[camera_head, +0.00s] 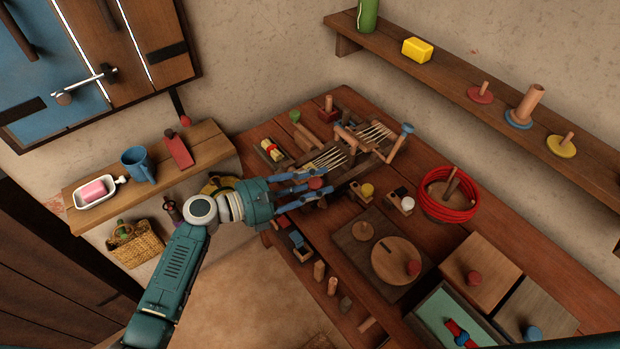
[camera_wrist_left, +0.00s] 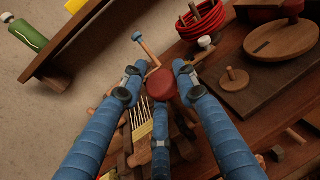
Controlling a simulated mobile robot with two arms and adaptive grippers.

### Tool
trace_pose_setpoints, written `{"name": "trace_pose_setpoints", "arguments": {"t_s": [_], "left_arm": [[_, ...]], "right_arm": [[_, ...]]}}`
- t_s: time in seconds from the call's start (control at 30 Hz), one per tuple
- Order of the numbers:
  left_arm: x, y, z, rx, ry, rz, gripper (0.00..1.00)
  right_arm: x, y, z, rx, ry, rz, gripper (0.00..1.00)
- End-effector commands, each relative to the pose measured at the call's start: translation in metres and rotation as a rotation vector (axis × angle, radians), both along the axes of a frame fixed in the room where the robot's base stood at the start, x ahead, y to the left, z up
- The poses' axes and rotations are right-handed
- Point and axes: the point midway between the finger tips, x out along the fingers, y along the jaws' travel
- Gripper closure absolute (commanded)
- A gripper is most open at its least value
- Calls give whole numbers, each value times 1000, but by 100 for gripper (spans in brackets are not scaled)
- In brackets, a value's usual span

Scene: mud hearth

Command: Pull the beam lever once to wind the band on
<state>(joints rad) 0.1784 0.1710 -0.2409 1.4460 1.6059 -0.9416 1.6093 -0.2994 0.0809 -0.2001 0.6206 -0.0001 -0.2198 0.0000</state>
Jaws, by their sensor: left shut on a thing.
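The small band loom (camera_head: 352,170) stands on the wooden bench, with pale warp threads (camera_head: 328,160) stretched across it. A wooden crank with a blue knob (camera_head: 407,128) rises at its far right end. My left gripper (camera_head: 312,190) is at the loom's near side, its blue fingers shut around a round red knob (camera_head: 316,183), which I take for the beam lever's end. In the left wrist view the red knob (camera_wrist_left: 162,86) sits between the three fingers, with threads (camera_wrist_left: 138,118) below it. The lever's shaft is mostly hidden by the fingers. My right gripper is out of view.
A coil of red cord (camera_head: 447,195) and a round wooden board (camera_head: 397,261) lie to the right. Small blocks with yellow (camera_head: 367,190) and white (camera_head: 407,203) knobs stand close by the gripper. A wall shelf (camera_head: 490,90) runs above the bench.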

Motion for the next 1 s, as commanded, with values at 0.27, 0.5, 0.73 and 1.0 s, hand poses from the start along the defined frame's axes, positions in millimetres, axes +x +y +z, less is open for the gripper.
{"name": "trace_pose_setpoints", "arguments": {"t_s": [0.27, 0.5, 0.73, 1.0], "left_arm": [[18, -33, 7, -20, 3, -7, 100], [33, -55, 2, -20, 3, -8, 100], [43, -69, -4, -18, 4, -8, 100], [49, -76, -9, -16, 5, -7, 100]], "right_arm": [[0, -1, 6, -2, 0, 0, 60], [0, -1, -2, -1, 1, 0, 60], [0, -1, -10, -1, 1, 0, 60], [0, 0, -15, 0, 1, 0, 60]]}}
